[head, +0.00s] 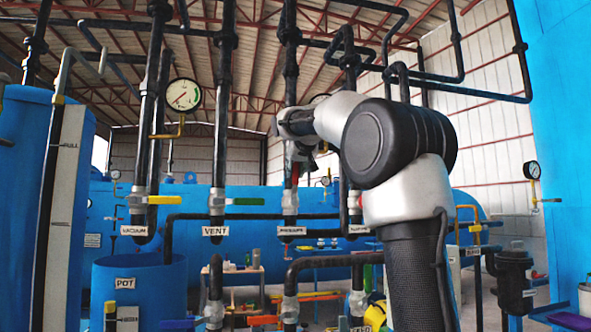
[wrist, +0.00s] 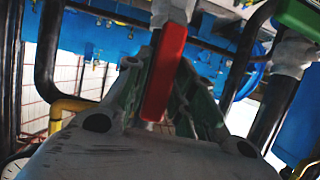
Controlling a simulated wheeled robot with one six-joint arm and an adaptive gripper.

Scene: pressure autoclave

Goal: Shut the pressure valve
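The pressure valve (head: 290,201) sits on the vertical pipe above the label "PRESSURE" (head: 291,231). Its red handle (head: 295,172) points up along the pipe, just below and beside my gripper (head: 299,152). In the wrist view the red handle (wrist: 165,72) runs between the two fingers of my gripper (wrist: 165,85). The fingers converge on the handle from both sides and appear closed on it. The arm partly covers the area right of the valve.
A gauge (head: 183,95) hangs at upper left. A blue pot (head: 140,290) stands below. Another pipe is close right of the pressure pipe.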

